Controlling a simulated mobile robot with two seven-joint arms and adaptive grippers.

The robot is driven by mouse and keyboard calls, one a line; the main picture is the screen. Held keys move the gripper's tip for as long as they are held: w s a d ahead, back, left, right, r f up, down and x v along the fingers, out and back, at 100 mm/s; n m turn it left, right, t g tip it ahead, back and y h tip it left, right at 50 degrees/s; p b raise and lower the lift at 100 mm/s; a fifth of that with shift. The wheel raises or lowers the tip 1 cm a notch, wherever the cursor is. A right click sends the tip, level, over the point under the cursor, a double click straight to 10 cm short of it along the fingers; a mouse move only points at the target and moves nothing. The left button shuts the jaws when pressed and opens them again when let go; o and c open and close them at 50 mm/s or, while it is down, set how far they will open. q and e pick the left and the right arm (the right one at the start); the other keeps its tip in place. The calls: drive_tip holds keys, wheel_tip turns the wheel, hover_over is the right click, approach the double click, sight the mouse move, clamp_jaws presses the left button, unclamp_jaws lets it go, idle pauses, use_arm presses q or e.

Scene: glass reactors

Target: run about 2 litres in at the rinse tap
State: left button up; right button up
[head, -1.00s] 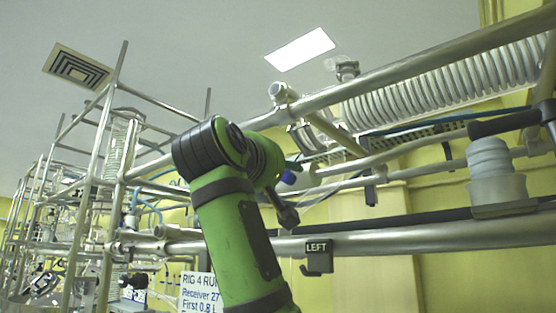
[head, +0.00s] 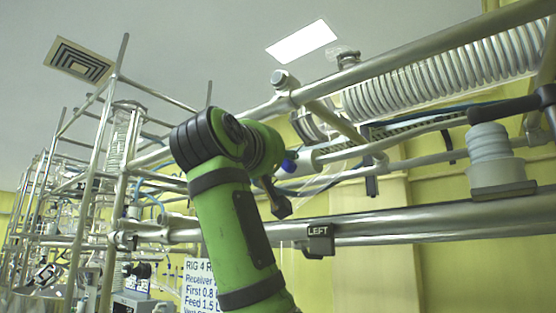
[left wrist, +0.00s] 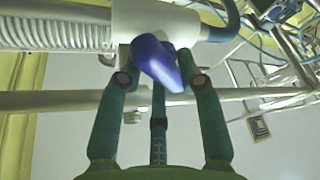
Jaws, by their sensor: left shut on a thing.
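A blue tap lever (left wrist: 157,62) sits on a white tap body (left wrist: 158,20) in the left wrist view. My left gripper (left wrist: 160,72) has its teal fingers around the lever and is shut on it. In the head view the blue lever (head: 289,161) shows just right of my green arm, at the end of a pale pipe. My arm hides most of the gripper there. The lever points towards the gripper and slightly right in the wrist view. No liquid level is readable. My right gripper is not in view.
A steel rail with a black LEFT tag (head: 318,240) runs below the tap. A coiled glass condenser (head: 440,80) lies behind the upper rail. A partly hidden white sign (head: 196,290) reads RIG 4. A glass rig frame (head: 105,190) stands at the left.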

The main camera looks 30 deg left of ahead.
use_arm(q)
drive_tip(key=m+b, duration=0.1)
drive_tip(key=m+t+h+b, duration=0.1)
drive_tip(key=m, duration=0.1)
drive_tip(key=shift+f+m, duration=0.3)
drive_tip(key=shift+f, duration=0.05)
drive_tip(key=shift+m+h+b, duration=0.5)
drive_tip(key=shift+m+h, duration=0.2)
drive_tip(key=shift+m, duration=0.5)
drive_tip(key=m+h, duration=0.1)
drive_tip(key=m, duration=0.2)
drive_tip(key=shift+w+t+h+b, duration=0.1)
drive_tip(key=shift+t+h+b, duration=0.2)
drive_tip(key=shift+t+b, duration=0.1)
drive_tip(key=shift+f+m+h, duration=0.1)
drive_tip(key=shift+m+h, duration=1.1)
drive_tip(key=shift+m, duration=0.9)
drive_tip(key=o, duration=1.1)
